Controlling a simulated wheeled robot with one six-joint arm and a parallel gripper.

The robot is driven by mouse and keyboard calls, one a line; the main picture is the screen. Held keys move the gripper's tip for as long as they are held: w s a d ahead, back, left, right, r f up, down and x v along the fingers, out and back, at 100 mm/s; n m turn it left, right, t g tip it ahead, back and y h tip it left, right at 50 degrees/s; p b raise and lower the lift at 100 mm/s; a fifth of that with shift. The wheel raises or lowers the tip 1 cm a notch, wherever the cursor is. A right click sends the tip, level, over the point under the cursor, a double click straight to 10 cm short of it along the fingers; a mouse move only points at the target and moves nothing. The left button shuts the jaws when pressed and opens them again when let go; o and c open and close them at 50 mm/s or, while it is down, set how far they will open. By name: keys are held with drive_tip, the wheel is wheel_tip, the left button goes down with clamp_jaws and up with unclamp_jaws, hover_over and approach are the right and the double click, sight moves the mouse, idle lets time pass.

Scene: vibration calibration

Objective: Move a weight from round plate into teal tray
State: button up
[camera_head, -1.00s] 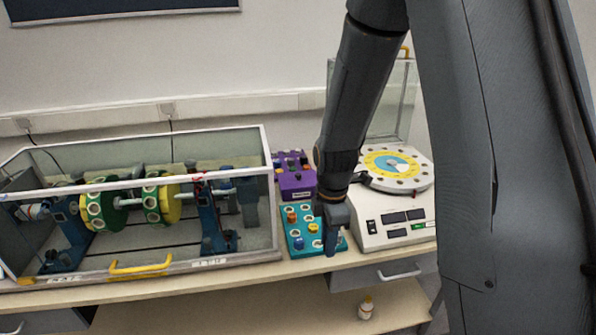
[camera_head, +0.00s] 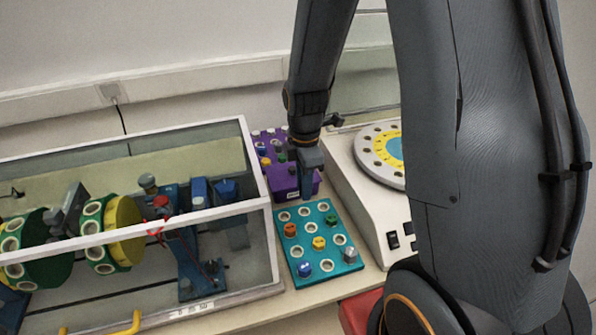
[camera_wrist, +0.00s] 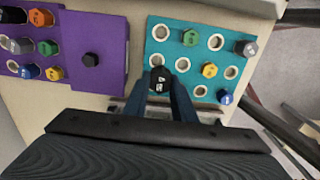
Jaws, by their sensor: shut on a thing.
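My gripper (camera_head: 305,196) is over the far edge of the teal tray (camera_head: 285,262), beside the purple box. In the wrist view my gripper (camera_wrist: 160,92) is shut on a black weight (camera_wrist: 160,78) with white marks on top. The weight overlaps the near left part of the tray; its height above it is unclear. The tray holds an orange weight (camera_head: 291,230), green weight (camera_head: 331,220), yellow weight (camera_head: 319,242), blue weight (camera_head: 305,270) and grey weight (camera_head: 350,255), among several empty holes. The round plate (camera_head: 366,166) is partly hidden by my arm.
The purple box (camera_head: 283,180) with several coloured weights adjoins the tray. A glass-walled rig (camera_head: 258,160) with green-and-yellow discs stands to the left. The white balancing machine (camera_head: 370,215) stands close on the right. A red object (camera_head: 360,310) is low at the front.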

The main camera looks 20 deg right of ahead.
drive_tip(key=shift+w+f, duration=0.1)
drive_tip(key=shift+w, duration=0.35)
drive_tip(key=shift+f+b, duration=2.4)
drive_tip(key=shift+f, duration=0.4)
drive_tip(key=shift+f+b, duration=0.4)
drive_tip(key=shift+f, duration=0.75)
drive_tip(key=o, duration=1.1)
drive_tip(key=shift+r, duration=0.1)
drive_tip(key=shift+r+b, duration=0.6)
drive_tip(key=shift+r, duration=3.2)
drive_tip(key=shift+s, duration=0.1)
